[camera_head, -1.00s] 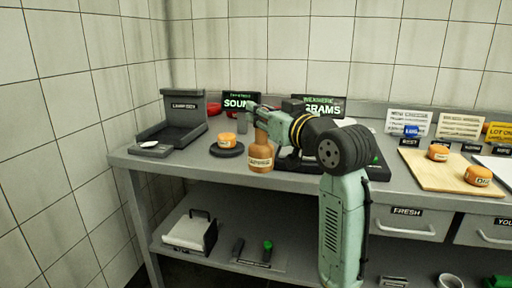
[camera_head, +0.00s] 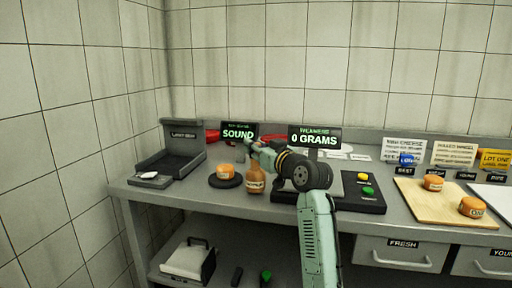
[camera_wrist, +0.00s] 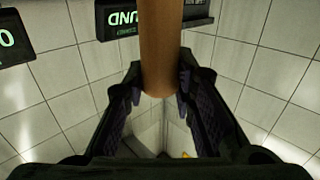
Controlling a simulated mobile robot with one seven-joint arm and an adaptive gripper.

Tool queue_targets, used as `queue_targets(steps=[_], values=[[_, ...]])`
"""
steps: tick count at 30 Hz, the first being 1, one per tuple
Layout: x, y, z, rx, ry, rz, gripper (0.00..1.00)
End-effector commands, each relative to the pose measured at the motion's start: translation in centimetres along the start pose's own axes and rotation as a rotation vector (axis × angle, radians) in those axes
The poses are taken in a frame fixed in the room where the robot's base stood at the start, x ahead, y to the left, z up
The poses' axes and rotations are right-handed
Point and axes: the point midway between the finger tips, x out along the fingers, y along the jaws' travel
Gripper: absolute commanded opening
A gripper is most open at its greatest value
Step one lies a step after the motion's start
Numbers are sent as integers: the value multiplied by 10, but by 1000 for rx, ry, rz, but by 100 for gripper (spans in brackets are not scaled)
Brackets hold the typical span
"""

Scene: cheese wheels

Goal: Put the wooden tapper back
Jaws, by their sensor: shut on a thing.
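In the wrist view the tapper's brown shaft (camera_wrist: 160,45) stands between my gripper's fingers (camera_wrist: 160,90). I cannot tell whether its base touches the bench. A small orange cheese wheel (camera_head: 224,170) sits on the dark pad (camera_head: 229,182).
A SOUND sign (camera_head: 238,132) and a 0 GRAMS display (camera_head: 314,138) stand behind my gripper. A dark light box (camera_head: 180,150) is at left. A button panel (camera_head: 363,203) and a wooden board (camera_head: 425,200) with cheeses lie right.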

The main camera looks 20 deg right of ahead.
Motion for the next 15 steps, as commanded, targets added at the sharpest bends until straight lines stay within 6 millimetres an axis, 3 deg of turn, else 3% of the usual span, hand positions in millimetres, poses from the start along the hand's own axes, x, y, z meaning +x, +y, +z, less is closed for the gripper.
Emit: queue_targets(steps=[12, 13, 15], values=[[0, -1, 11, -1, 3, -1, 0], [0, -1, 12, -1, 2, -1, 25], [0, -1, 11, -1, 2, -1, 30]])
